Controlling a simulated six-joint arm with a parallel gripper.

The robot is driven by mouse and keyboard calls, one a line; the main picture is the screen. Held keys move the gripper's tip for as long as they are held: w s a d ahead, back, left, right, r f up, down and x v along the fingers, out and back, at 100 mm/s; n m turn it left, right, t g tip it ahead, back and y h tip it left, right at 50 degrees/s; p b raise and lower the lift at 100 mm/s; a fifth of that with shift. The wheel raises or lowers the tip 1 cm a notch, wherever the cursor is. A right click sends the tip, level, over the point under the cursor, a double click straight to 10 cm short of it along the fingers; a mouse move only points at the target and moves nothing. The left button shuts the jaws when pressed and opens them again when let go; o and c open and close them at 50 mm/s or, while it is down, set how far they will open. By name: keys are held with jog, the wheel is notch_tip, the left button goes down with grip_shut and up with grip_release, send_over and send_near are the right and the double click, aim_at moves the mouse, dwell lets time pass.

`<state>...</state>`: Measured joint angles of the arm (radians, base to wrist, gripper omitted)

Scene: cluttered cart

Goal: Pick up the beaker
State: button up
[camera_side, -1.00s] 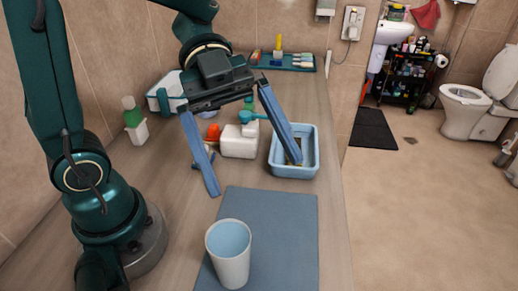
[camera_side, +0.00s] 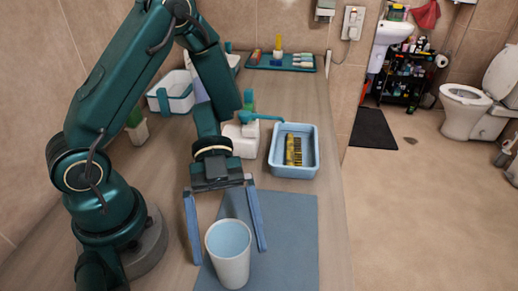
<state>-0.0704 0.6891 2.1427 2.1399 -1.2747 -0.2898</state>
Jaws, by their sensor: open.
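The beaker (camera_side: 230,268) is a white cup with a pale blue inside. It stands upright on the blue-grey mat (camera_side: 291,240) near the front of the counter. My gripper (camera_side: 229,256) is open, with its two long blue fingers pointing down. In the picture one finger lies left of the beaker and the other right of it, near its rim. I cannot tell whether the fingers are level with the beaker or behind it. Nothing is held.
A light blue basin (camera_side: 315,153) with a yellow and black item (camera_side: 293,151) stands behind the mat. A white block-like container (camera_side: 243,143) is beside it. A white and teal box (camera_side: 172,95) and a teal tray (camera_side: 281,66) are farther back. The mat's right side is clear.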

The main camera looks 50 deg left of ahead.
aim_at(234, 272)
jog(key=shift+s+d+f, duration=0.15)
jog(key=shift+d+f, duration=0.2)
jog(key=shift+f, duration=0.05)
jog(key=shift+x, duration=2.15)
grip_shut()
jog(key=shift+r, duration=0.15)
